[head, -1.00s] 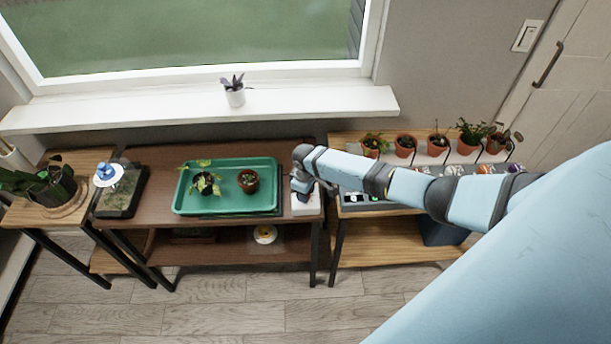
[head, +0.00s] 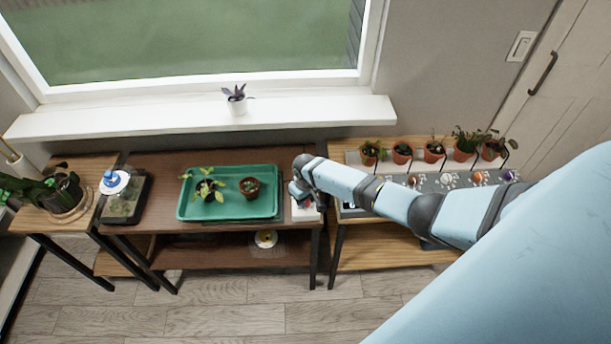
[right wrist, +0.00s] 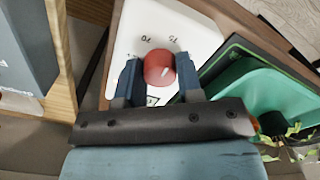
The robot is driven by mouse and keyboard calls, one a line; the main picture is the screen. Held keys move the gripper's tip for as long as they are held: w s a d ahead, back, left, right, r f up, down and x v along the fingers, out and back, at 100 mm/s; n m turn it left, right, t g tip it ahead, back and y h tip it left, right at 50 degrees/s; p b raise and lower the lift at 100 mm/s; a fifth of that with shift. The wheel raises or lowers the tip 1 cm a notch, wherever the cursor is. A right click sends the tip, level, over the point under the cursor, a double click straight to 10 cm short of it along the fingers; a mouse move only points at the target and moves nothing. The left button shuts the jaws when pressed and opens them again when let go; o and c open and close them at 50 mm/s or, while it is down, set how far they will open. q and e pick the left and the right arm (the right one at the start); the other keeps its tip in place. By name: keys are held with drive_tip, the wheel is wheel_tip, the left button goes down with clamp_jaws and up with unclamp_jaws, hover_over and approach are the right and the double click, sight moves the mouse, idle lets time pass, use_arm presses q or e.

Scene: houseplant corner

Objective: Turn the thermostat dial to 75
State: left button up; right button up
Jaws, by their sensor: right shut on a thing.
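The thermostat is a white box (head: 306,211) on the right end of the dark brown table. In the right wrist view its white face (right wrist: 180,22) carries the numbers 70 and 75, seen upside down. In the head view the right gripper (head: 300,194) hides most of the dial. My left gripper is not in view.
A green tray (head: 228,212) with two potted plants stands just left of the thermostat. Its edge is close to the gripper in the right wrist view (right wrist: 262,92). Several potted plants stand on the right shelf (head: 350,160). A propagation box (head: 122,205) sits at left.

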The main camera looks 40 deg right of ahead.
drive_tip(key=o, duration=0.9)
drive_tip(key=shift+r, duration=0.1)
wheel_tip(320, 180, up, 14)
drive_tip(key=shift+f, duration=0.15)
idle(0.3)
